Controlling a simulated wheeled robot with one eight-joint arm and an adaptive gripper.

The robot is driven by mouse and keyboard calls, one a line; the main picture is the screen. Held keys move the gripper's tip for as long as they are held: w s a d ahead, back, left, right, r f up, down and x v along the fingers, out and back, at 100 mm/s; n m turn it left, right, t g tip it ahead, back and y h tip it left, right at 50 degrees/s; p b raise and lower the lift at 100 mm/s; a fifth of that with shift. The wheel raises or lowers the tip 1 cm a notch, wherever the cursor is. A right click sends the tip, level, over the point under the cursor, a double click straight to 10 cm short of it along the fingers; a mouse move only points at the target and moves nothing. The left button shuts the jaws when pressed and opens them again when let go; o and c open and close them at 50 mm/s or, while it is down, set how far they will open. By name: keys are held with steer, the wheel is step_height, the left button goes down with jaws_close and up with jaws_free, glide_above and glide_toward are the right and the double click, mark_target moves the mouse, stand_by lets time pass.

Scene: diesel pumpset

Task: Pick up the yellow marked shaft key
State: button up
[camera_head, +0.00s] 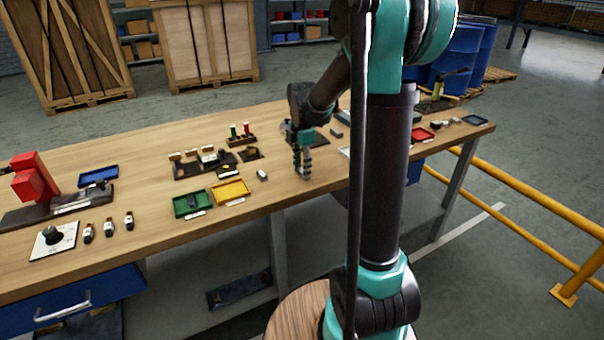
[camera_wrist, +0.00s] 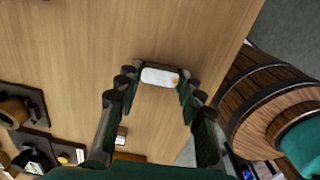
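A small pale metal block with a yellow mark, the shaft key (camera_wrist: 160,77), lies in the wrist view between the tips of my gripper (camera_wrist: 159,82). The fingers stand spread on its left and right, with narrow gaps at its ends. In the head view my gripper (camera_head: 304,172) points down low over the front part of the bench. The key cannot be made out there, behind or under the fingers. Another small pale piece (camera_head: 262,175) lies on the bench left of my gripper.
A yellow tray (camera_head: 231,190) and a green tray (camera_head: 192,204) stand to the left. A dark fixture with parts (camera_head: 203,162) is behind them. The bench's front edge is close to the gripper.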

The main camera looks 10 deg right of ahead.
steer(key=c, duration=0.4)
steer(key=shift+c, duration=0.2)
